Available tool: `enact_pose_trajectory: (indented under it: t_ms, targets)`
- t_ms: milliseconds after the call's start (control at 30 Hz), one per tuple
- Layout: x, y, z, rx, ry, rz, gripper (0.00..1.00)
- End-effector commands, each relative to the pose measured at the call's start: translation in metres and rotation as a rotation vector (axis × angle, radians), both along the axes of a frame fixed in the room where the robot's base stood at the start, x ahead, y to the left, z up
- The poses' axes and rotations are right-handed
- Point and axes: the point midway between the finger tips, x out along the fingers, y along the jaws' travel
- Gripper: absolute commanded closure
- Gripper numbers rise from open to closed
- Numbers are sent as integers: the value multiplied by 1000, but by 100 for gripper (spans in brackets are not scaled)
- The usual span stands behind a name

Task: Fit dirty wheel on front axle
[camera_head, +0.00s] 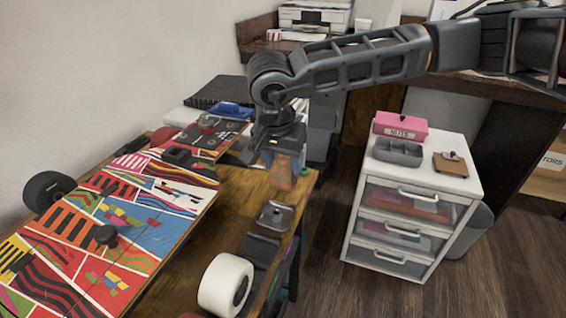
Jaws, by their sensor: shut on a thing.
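My gripper (285,160) points down over the right edge of the wooden bench. It is shut on an orange-brown, stained-looking thing (282,177), which may be the dirty wheel; its shape is partly hidden by the fingers. A long patterned board (150,215) lies on the bench to the left, apart from the gripper. A dark round part (105,235) sits on the board, and a black wheel (45,190) shows at its left edge. I cannot tell which part is the front axle.
A white roll-like wheel (226,285) and a small grey metal tray (275,215) are on the bench's right side. A blue item (233,110) lies at the back. A white drawer cabinet (410,210) stands right, across clear floor.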

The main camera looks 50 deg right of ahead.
Motion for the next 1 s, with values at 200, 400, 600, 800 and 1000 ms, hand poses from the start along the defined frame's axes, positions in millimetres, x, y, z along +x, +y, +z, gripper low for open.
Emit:
enact_pose_trajectory:
  t_ms: [200,400,600,800,1000]
  targets:
    - [0,0,1,0,0,0,76]
    - [4,1,0,-1,1,0,76]
    - [13,4,0,-1,0,1,76]
    - [21,8,0,-1,0,1,76]
    - [28,10,0,0,1,0,76]
